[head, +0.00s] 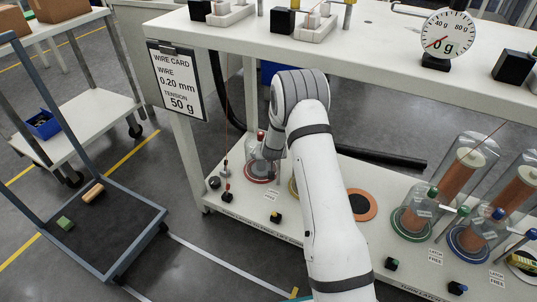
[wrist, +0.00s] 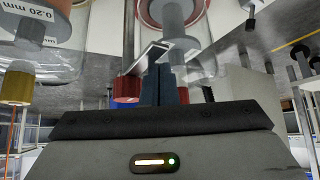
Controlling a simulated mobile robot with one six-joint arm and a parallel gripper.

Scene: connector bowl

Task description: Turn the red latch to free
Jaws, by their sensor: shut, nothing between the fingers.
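The red station stands at the left of the lower shelf in the head view, with a red base ring (head: 258,178) and a red knob (head: 261,136) above it. My arm covers part of it. In the wrist view the red latch's knob (wrist: 126,90) hangs on a thin rod, just left of my gripper's dark fingers (wrist: 165,88). The fingers are together with nothing between them. They look close beside the knob, but I cannot tell whether they touch it. The small label (head: 271,197) in front of the red station is too small to read.
Green (head: 411,224) and blue (head: 470,242) spool stations stand at the right under clear covers, with cards reading LATCH FREE. A gold knob (wrist: 15,88) is at the left of the wrist view. The upper shelf (head: 370,40) overhangs, holding a dial (head: 447,36). A wire card (head: 176,82) hangs left.

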